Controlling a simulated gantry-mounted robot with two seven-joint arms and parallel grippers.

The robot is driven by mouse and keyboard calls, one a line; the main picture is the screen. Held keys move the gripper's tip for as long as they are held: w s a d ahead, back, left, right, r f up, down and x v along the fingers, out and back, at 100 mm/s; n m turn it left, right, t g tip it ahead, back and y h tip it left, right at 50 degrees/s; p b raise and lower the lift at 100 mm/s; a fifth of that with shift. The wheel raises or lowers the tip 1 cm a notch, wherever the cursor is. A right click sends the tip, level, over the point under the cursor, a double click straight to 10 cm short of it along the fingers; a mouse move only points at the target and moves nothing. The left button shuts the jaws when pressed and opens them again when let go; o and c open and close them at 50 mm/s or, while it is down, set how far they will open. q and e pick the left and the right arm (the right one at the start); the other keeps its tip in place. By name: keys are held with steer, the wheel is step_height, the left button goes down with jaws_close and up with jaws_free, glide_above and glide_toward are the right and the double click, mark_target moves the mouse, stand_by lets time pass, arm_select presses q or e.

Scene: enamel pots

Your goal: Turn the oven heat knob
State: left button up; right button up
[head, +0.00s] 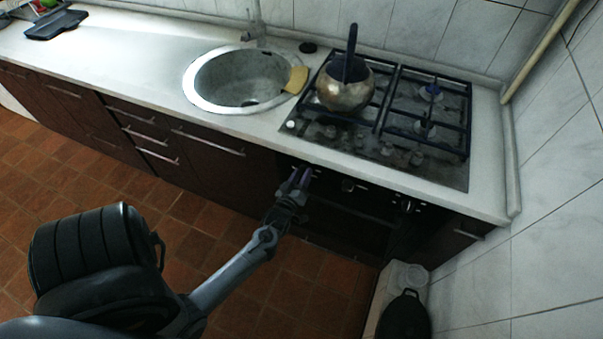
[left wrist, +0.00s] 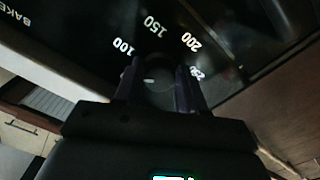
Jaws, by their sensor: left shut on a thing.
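The oven (head: 345,222) is dark and built in below the hob, at the right of the head view. My left gripper (head: 299,176) reaches its upper left front. In the left wrist view, the heat knob (left wrist: 158,84) is a dark round knob with a small pale mark, between the two fingers of my left gripper (left wrist: 160,88). The fingers are shut on it. White numbers 100, 150 and 200 curve around the knob, and a further number is partly covered by the right finger. In the head view the gripper hides this knob. My right gripper is not in view.
Other oven knobs (head: 347,186) sit to the right of the gripper. A metal pot (head: 345,92) with a dark utensil stands on the gas hob (head: 450,165) above. A round sink (head: 225,75) is to the left. A dark bin (head: 404,318) stands at lower right.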

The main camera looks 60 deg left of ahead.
arm_select(q)
steer(key=n+p, duration=0.2)
steer(key=n, duration=0.3)
steer(key=shift+r+n, duration=0.15)
steer(key=shift+n, duration=0.15)
steer(key=n+p, duration=0.1)
steer(key=n, duration=0.3)
steer(key=shift+n+p, duration=0.4)
steer(key=o, duration=1)
